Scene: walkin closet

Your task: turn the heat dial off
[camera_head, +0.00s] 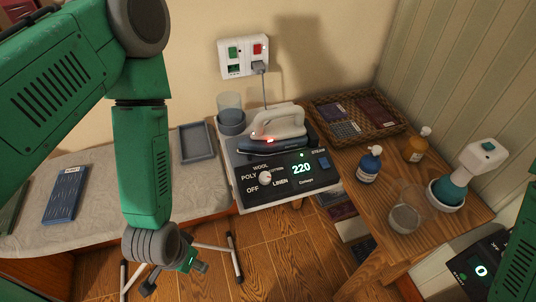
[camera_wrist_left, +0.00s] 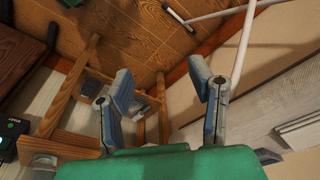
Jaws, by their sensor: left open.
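The white heat dial (camera_head: 265,178) sits on the black front panel of the steam iron station (camera_head: 290,178). OFF, POLY, WOOL and LINEN are printed around it, and the display reads 220 in green. The dial's exact pointer direction is too small to tell. My left gripper (camera_head: 175,277) hangs low, left of and below the station, apart from the dial. In the left wrist view its two fingers (camera_wrist_left: 160,78) are spread with nothing between them; the dial is not seen there. My right gripper is out of view; part of a green arm shows at the right edge.
An iron (camera_head: 277,128) with red lights rests on the station. Its cord runs to a wall socket (camera_head: 244,57) with green and red switches. A wicker basket (camera_head: 358,113), a blue bottle (camera_head: 369,165), an amber bottle (camera_head: 416,145) and a glass (camera_head: 404,218) stand on the right.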

